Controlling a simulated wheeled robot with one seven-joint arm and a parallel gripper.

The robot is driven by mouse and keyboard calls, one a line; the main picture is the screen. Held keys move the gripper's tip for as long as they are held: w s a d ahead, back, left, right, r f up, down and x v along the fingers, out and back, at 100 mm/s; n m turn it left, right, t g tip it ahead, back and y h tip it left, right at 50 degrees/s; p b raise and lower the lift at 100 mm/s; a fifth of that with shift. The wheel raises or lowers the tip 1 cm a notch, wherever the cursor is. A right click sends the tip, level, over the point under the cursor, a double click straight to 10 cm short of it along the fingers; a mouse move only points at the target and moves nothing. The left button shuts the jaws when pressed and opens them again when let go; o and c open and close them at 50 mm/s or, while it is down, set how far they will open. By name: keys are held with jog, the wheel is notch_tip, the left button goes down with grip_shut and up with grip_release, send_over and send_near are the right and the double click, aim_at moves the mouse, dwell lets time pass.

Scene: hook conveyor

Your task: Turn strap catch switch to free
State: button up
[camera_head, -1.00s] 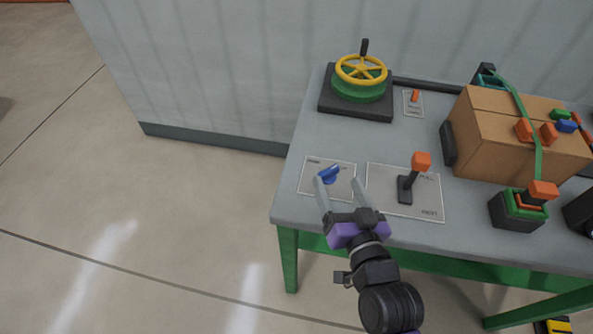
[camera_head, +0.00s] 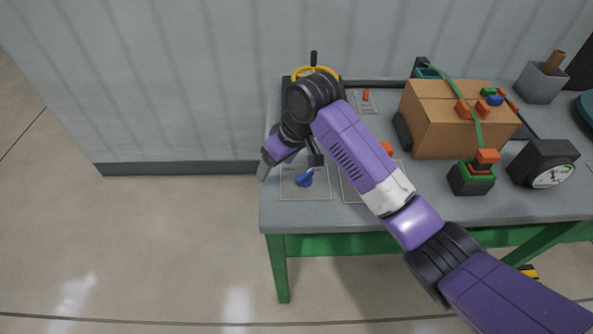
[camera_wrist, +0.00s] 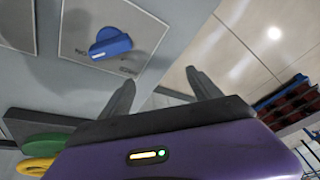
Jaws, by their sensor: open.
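A blue rotary knob (camera_head: 304,179) with a pale pointer line sits on a light plate (camera_head: 318,192) at the table's near left corner. Its lettering is too small to read with certainty. In the wrist view the knob (camera_wrist: 110,46) and plate (camera_wrist: 150,32) are at the upper left, uncovered. My gripper (camera_wrist: 162,92) is open and empty, its two fingers spread apart. The knob lies off to one side of the fingers and is not touched. In the head view my gripper (camera_head: 279,152) is left of and behind the knob, over the table's left edge.
My arm crosses the table and hides most of the orange lever. A yellow handwheel (camera_head: 300,72) is behind my wrist. A small orange switch (camera_head: 366,95) is at the back. A strapped cardboard box (camera_head: 430,120) stands right, near a green-black buckle (camera_head: 470,180) and a gauge (camera_head: 543,163).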

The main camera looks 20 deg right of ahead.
aim_at(305, 173)
jog(key=d+r+g+h, duration=0.1)
jog(key=d, duration=0.1)
jog(key=s+d+r+g, duration=0.1)
jog(key=d+r, duration=0.1)
jog(key=s+d+r+g+h, duration=0.1)
jog(key=d+r, duration=0.1)
jog(key=shift+d+r+h, duration=0.15)
jog(key=shift+d+h, duration=0.1)
jog(key=shift+h, duration=0.05)
jog(key=shift+d, duration=0.15)
notch_tip(305, 173, down, 8)
jog(key=shift+r+p, duration=0.2)
jog(key=shift+p, duration=0.3)
jog(key=c, duration=1.4)
